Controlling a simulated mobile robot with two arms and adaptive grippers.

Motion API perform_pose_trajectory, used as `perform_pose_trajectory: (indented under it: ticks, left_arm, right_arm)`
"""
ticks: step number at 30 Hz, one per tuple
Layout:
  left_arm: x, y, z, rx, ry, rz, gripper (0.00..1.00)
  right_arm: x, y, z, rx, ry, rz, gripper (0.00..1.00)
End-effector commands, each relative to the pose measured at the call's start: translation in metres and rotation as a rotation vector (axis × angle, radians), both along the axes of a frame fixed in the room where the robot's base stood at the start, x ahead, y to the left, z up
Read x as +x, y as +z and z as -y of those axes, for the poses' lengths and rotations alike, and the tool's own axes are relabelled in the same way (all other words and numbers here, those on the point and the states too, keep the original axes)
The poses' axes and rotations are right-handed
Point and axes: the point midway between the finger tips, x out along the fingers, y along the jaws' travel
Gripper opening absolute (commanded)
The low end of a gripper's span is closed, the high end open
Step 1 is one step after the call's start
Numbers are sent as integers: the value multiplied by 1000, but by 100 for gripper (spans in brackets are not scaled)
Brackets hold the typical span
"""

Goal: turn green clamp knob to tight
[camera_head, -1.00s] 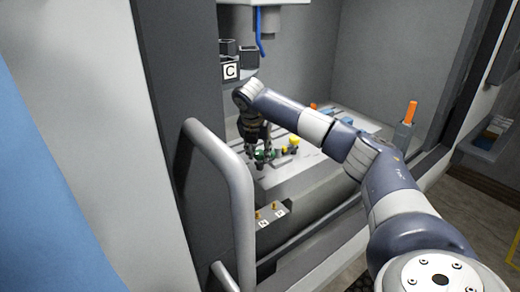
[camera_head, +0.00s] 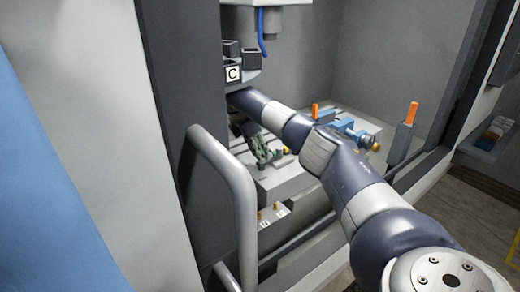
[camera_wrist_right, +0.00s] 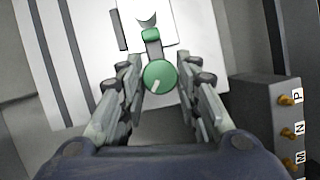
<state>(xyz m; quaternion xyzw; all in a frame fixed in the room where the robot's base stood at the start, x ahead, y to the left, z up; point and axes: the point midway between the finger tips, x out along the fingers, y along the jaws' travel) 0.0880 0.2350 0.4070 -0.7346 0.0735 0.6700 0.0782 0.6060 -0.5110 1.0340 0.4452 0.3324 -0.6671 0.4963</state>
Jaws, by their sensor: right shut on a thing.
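The green clamp knob (camera_wrist_right: 160,75) is round, with a short pale mark pointing to the lower left in the right wrist view. A smaller green part (camera_wrist_right: 151,35) sits just above it. My right gripper (camera_wrist_right: 161,78) is shut on the knob, one finger on each side. In the head view my right gripper (camera_head: 268,155) slants down to the right at the light grey slotted table (camera_head: 275,180), and green bits show at its fingertips. My forearm covers part of the table there. My left gripper is not in view.
A block with brass pegs marked P, N and M (camera_wrist_right: 268,120) stands close right of the gripper. Blue clamp parts (camera_head: 345,127) and an orange-handled tool (camera_head: 411,112) are to the right. A grey door handle (camera_head: 235,190) stands in front.

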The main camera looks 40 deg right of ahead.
Motion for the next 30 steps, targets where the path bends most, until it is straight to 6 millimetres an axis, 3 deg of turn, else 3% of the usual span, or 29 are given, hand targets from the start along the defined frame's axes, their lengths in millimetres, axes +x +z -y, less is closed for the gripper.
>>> perform_pose_trajectory:
  ticks: [23,24,30]
  left_arm:
    - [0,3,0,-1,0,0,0]
    - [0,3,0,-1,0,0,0]
    - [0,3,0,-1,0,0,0]
  right_arm:
    - [2,2,1,-3,-97,6,7]
    - [2,2,1,-3,-96,6,39]
    - [1,1,1,-2,-96,3,39]
